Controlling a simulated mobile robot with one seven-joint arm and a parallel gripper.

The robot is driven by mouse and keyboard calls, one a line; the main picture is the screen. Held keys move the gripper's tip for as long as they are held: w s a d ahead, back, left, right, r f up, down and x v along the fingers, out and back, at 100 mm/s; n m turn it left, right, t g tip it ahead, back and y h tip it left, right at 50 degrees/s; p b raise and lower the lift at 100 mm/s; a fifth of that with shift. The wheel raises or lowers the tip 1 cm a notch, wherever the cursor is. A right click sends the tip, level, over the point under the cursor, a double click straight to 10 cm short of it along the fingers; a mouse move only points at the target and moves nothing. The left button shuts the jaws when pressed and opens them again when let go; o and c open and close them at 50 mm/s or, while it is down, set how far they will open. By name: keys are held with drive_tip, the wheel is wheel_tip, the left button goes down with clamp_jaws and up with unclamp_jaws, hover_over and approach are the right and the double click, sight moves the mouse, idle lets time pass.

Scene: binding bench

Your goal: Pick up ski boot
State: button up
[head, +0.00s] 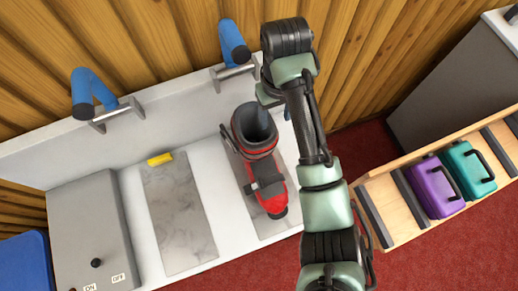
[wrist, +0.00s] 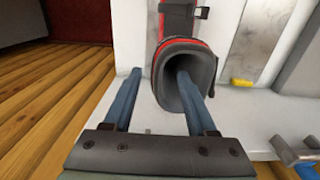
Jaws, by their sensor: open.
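The ski boot (head: 258,150) is red and black with a grey lining. In the head view it stands on a grey marbled pad (head: 243,180) on the white bench, toe toward the front edge. In the wrist view the boot's open cuff (wrist: 187,85) faces me. My gripper (wrist: 160,85) is open in the wrist view. Its right finger reaches into the cuff opening, and its left finger is outside the boot, beside the cuff. Nothing is clearly held. In the head view the fingers are mostly hidden behind my arm.
A second marbled pad (head: 178,215) with a yellow tag (head: 159,159) lies to the left, empty. Blue-handled clamps (head: 100,105) line the bench's back edge. A grey control box (head: 85,235) stands far left. A wooden rack (head: 395,205) at right holds purple (head: 432,190) and teal (head: 466,168) cases.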

sight(277, 127)
drive_tip(key=shift+s+d+f+p, duration=0.1)
drive_tip(key=shift+f+p, duration=0.25)
drive_tip(key=shift+f, duration=1.15)
drive_tip(key=shift+d+f+p, duration=0.1)
drive_tip(key=shift+f+p, duration=0.25)
drive_tip(key=shift+f, duration=1.1)
clamp_jaws()
drive_tip(key=shift+d+r, duration=0.1)
drive_tip(key=shift+r, duration=0.1)
